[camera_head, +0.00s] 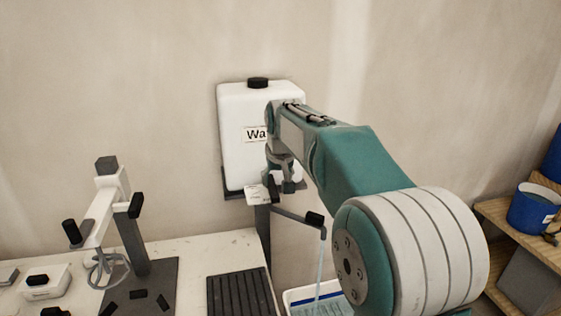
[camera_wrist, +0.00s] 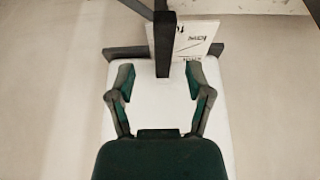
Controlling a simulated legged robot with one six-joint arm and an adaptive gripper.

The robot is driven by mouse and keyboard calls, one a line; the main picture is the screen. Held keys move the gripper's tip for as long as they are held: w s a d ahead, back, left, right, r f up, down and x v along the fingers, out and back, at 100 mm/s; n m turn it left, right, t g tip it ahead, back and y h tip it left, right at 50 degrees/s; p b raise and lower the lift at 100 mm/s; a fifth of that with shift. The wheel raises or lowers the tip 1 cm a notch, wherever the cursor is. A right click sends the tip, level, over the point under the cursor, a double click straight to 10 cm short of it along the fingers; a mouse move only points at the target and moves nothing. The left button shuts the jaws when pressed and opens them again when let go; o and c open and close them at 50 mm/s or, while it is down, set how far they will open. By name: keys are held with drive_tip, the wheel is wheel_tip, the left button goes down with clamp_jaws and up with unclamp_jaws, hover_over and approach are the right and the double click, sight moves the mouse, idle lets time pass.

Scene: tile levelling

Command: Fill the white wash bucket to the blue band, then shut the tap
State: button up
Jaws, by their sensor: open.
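The white wash bucket (camera_head: 290,299) stands at the bottom of the head view, partly hidden by my arm. Blue shows along its inside, with pale water in it; the level against the band cannot be told. A thin stream of water (camera_head: 320,265) falls into it from the dark spout end (camera_head: 315,220), so the tap is running. The spout comes off a dark post below the white water tank (camera_head: 231,130). My gripper (camera_head: 281,187) is in front of the tank's lower part. In the wrist view my gripper (camera_wrist: 159,70) is open, with a dark bar (camera_wrist: 165,40) between its fingertips.
A small printed card (camera_head: 258,194) is below the tank. A black ribbed mat (camera_head: 240,293) lies on the pale bench. A white and dark stand (camera_head: 130,225) is at left. Wooden shelves (camera_head: 510,235) with a blue bucket (camera_head: 533,209) are at right.

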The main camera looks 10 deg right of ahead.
drive_tip(key=v, duration=0.6)
drive_tip(key=shift+s+r, duration=0.1)
